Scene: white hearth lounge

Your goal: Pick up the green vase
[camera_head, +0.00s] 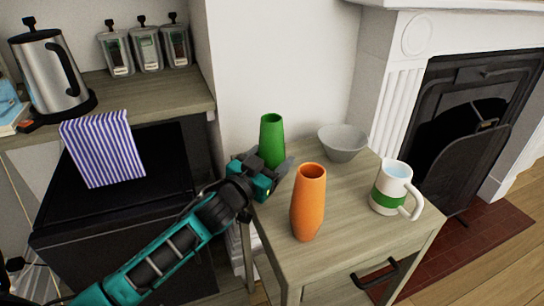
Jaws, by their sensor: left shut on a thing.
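The green vase (271,136) stands upright at the back left of a small wooden table (345,231). My left gripper (272,170) reaches in from the left at the vase's lower part and is shut on it. The gripper hides the vase's base, so I cannot tell whether it touches the tabletop. My right gripper is not in view.
An orange vase (308,205) stands close in front of my left gripper. A grey bowl (342,142) and a white mug with a green band (391,187) stand to the right. A shelf with a kettle (49,72) and canisters (148,46) is at left.

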